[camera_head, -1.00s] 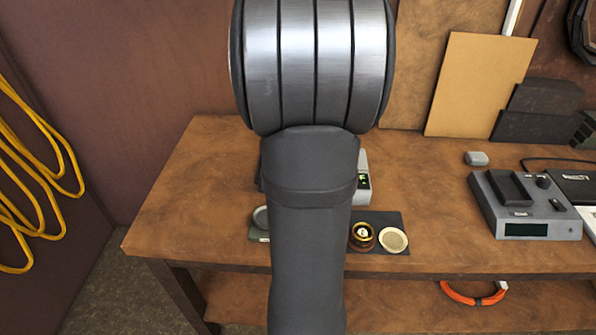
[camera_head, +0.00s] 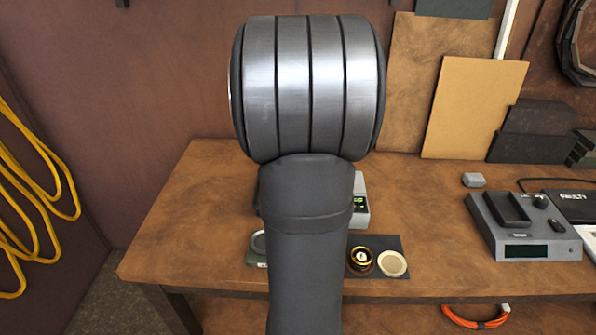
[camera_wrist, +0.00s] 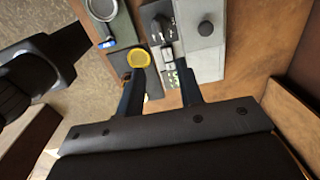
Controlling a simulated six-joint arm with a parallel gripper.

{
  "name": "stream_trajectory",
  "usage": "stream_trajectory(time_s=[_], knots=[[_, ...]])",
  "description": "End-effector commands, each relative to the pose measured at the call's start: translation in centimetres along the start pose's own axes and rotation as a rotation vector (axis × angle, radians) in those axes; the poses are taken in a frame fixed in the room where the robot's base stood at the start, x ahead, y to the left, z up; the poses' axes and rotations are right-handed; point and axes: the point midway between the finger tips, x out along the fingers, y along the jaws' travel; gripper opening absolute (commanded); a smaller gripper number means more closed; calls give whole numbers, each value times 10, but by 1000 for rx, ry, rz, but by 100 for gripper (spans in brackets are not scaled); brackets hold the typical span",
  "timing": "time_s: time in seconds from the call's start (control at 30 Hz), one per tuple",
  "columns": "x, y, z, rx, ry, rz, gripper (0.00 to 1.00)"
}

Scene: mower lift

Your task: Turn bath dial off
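In the wrist view, a grey box (camera_wrist: 194,52) on the bench has a round dark knob (camera_wrist: 206,28) on its top. I cannot tell for certain which knob is the bath dial. My gripper (camera_wrist: 158,76) is open, with its two dark fingers apart and nothing seen between them. The fingers point toward the near side of the box, short of the knobs in the picture. In the head view my arm hides most of the box (camera_head: 361,215) and the gripper.
A gold-rimmed ring (camera_head: 361,260) and a cream disc (camera_head: 392,263) lie on a dark mat (camera_head: 390,243). A grey dish (camera_head: 258,243) is left of my arm. A grey device (camera_head: 525,230) stands at the right. Bench space between mat and device is clear.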

Motion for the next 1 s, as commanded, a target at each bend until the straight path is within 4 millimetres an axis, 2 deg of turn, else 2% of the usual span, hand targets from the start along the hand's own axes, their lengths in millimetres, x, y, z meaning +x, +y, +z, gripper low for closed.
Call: stream_trajectory(time_s=[0.63, 0.8, 1.0], knots=[[132, 1, 0, 0, 0, 5, 34], [155, 1, 0, 0, 0, 3, 34], [165, 0, 0, 0, 0, 1, 34]])
